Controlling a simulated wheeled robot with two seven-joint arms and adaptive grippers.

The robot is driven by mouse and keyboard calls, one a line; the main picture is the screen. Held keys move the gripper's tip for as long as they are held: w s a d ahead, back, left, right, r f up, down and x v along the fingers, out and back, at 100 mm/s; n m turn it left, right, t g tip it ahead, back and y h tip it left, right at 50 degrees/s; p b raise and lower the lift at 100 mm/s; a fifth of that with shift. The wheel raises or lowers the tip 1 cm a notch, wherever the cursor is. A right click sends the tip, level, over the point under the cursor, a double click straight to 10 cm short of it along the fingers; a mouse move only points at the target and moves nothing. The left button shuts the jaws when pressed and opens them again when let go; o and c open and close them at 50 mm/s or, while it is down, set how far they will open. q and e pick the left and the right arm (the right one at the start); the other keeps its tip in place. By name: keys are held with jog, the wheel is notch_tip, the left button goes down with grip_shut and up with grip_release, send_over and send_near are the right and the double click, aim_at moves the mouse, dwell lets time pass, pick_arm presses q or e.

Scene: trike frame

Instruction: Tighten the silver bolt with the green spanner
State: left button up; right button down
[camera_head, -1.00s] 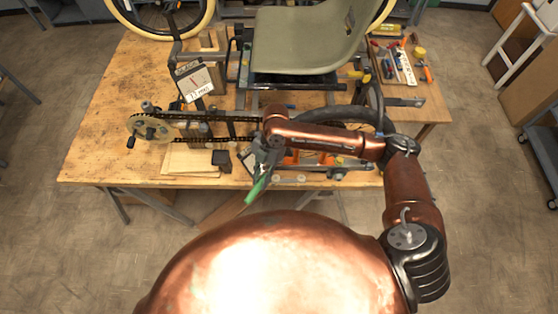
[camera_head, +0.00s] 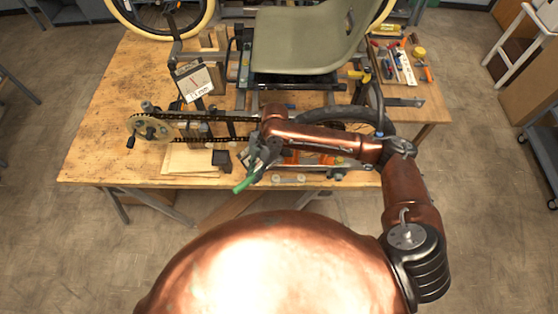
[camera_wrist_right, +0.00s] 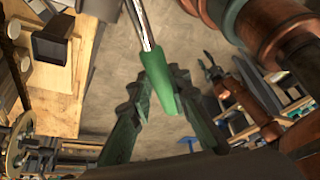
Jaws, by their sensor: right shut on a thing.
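My right gripper (camera_head: 262,165) is over the front edge of the workbench and is shut on the green spanner (camera_head: 242,185). In the head view the spanner's green handle points down and left, out past the bench edge. In the right wrist view the green handle (camera_wrist_right: 158,82) lies between the gripper's fingers (camera_wrist_right: 150,100), and its silver shaft runs up to the top edge of the picture. The spanner's working end is out of the wrist view and hidden in the head view. I cannot make out the silver bolt.
The trike frame with its grey-green seat (camera_head: 300,38) stands on the wooden workbench (camera_head: 110,100). A chainring (camera_head: 150,128) with chain is at the left. A gauge card (camera_head: 195,82) stands behind it. A small black box (camera_head: 221,159) sits near the front edge. Tools lie at the right.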

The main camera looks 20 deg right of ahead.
jog(key=w+m, duration=0.1)
jog(key=w+a+m+t, duration=0.1)
jog(key=w+m, duration=0.1)
dwell(0.6)
dwell(0.3)
jog(key=shift+w, duration=0.15)
jog(key=c, duration=2.3)
grip_release()
jog(key=shift+c, duration=0.2)
grip_shut()
